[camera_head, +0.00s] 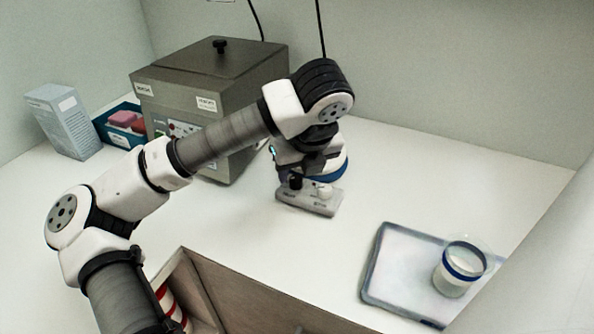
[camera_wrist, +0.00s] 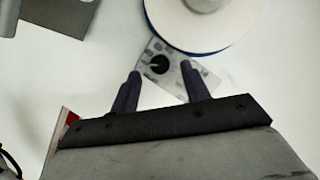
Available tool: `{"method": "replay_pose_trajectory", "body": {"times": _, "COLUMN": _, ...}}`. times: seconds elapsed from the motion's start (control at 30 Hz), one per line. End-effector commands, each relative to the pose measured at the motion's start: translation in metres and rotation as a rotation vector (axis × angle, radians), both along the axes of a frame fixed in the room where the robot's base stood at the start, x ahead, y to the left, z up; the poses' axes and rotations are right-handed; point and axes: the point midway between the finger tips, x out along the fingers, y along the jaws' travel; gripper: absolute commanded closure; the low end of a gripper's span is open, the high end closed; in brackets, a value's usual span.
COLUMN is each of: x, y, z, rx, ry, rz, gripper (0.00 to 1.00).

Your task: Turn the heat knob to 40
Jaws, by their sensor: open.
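A small hot plate has a grey front panel (camera_head: 308,202) and a round white top with a blue rim, seen in the wrist view (camera_wrist: 200,38). A black knob (camera_wrist: 160,64) stands on the panel; a pale knob (camera_head: 325,191) sits to the right in the head view. My gripper (camera_wrist: 161,70) is open above the panel. In the wrist view its two dark fingers appear on either side of the black knob, with gaps; whether they reach down to its height I cannot tell. The right finger covers part of the panel. The scale markings are unreadable.
A large grey lidded machine (camera_head: 215,80) stands behind left, beside a blue bin (camera_head: 118,140) with pink items and an upright carton (camera_head: 65,122). A tray (camera_head: 395,260) bearing a blue-banded beaker (camera_head: 458,270) lies at right. The counter between hot plate and tray is clear.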

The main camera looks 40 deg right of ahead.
Motion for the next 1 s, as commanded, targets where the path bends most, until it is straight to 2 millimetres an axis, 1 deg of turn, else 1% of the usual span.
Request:
{"method": "replay_pose_trajectory", "body": {"times": 0.03, "x": 0.003, "y": 0.0, "z": -0.007, "rx": 0.0, "ry": 0.003, "rz": 0.001, "gripper": 0.54}}
{"method": "replay_pose_trajectory", "body": {"times": 0.1, "x": 0.006, "y": -0.001, "z": -0.014, "rx": 0.0, "ry": 0.001, "rz": 0.002, "gripper": 0.54}}
{"method": "replay_pose_trajectory", "body": {"times": 0.2, "x": 0.009, "y": -0.002, "z": -0.021, "rx": 0.0, "ry": 0.001, "rz": 0.001, "gripper": 0.54}}
{"method": "replay_pose_trajectory", "body": {"times": 0.33, "x": 0.01, "y": -0.002, "z": -0.025, "rx": 0.0, "ry": -0.001, "rz": 0.0, "gripper": 0.54}}
{"method": "replay_pose_trajectory", "body": {"times": 0.53, "x": 0.01, "y": -0.003, "z": -0.025, "rx": 0.0, "ry": -0.001, "rz": 0.0, "gripper": 0.54}}
{"method": "replay_pose_trajectory", "body": {"times": 0.57, "x": 0.01, "y": -0.003, "z": -0.025, "rx": 0.0, "ry": -0.001, "rz": 0.0, "gripper": 0.55}}
{"method": "replay_pose_trajectory", "body": {"times": 0.8, "x": 0.01, "y": -0.003, "z": -0.025, "rx": 0.0, "ry": -0.001, "rz": 0.0, "gripper": 0.86}}
{"method": "replay_pose_trajectory", "body": {"times": 0.9, "x": 0.01, "y": -0.003, "z": -0.025, "rx": -0.001, "ry": -0.001, "rz": 0.001, "gripper": 0.98}}
{"method": "replay_pose_trajectory", "body": {"times": 1.0, "x": 0.01, "y": -0.003, "z": -0.025, "rx": 0.0, "ry": -0.001, "rz": -0.002, "gripper": 0.98}}
